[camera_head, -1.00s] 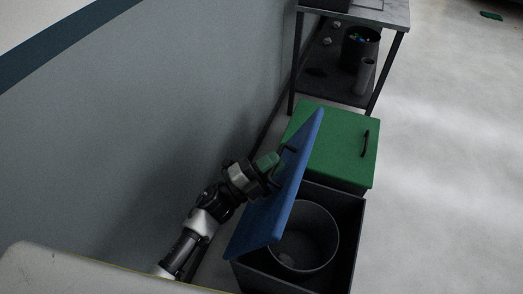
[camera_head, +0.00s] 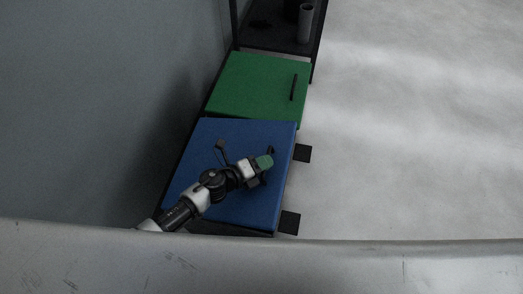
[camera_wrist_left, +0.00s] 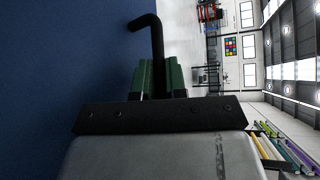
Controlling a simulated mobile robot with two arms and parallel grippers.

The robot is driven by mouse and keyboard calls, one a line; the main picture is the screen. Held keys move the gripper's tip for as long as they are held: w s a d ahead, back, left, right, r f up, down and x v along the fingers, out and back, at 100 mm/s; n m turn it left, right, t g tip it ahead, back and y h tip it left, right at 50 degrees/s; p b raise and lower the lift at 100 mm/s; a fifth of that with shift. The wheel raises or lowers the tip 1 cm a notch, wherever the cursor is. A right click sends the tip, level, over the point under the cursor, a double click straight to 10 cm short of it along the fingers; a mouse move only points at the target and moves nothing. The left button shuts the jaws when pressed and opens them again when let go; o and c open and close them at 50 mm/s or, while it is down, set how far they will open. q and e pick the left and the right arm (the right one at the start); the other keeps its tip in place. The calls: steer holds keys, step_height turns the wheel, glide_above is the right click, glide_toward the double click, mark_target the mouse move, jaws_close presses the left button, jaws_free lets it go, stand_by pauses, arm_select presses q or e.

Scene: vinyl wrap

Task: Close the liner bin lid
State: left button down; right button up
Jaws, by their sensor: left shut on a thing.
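The liner bin has a blue lid (camera_head: 232,140), which lies flat over the bin in the head view and hides its inside. A dark bar handle (camera_head: 271,150) stands near the lid's right edge. My left gripper (camera_head: 265,164) is over the lid at this handle, shut on it. In the left wrist view the green fingers (camera_wrist_left: 158,76) are at the bent black handle (camera_wrist_left: 155,38), with the blue lid (camera_wrist_left: 60,60) filling the left side. The fingers partly hide the handle. My right gripper is in neither view.
A green-lidded bin (camera_head: 255,85) stands just behind the blue one. A dark shelf (camera_head: 275,38) with a grey cylinder (camera_head: 305,24) is beyond it. The wall (camera_head: 90,110) runs close on the left. Open floor (camera_head: 420,130) lies to the right.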

mark_target(270, 174)
arm_select(q)
steer(key=shift+m+g+y, duration=0.3)
steer(key=shift+m+y, duration=0.3)
steer(key=shift+y, duration=0.1)
steer(key=f, duration=0.2)
steer(key=d+f, duration=0.1)
steer(key=f, duration=0.1)
steer(key=d+f+b, duration=0.1)
steer(key=f, duration=0.1)
steer(key=shift+s, duration=0.2)
steer(key=shift+s+d+f, duration=0.1)
steer(key=shift+d+f, duration=0.05)
steer(key=shift+f, duration=0.6)
steer(key=shift+y, duration=0.3)
steer(key=shift+s+f, duration=0.1)
steer(key=shift+f, duration=0.05)
steer(key=c, duration=1.4)
jaws_free()
steer(key=shift+c, duration=0.2)
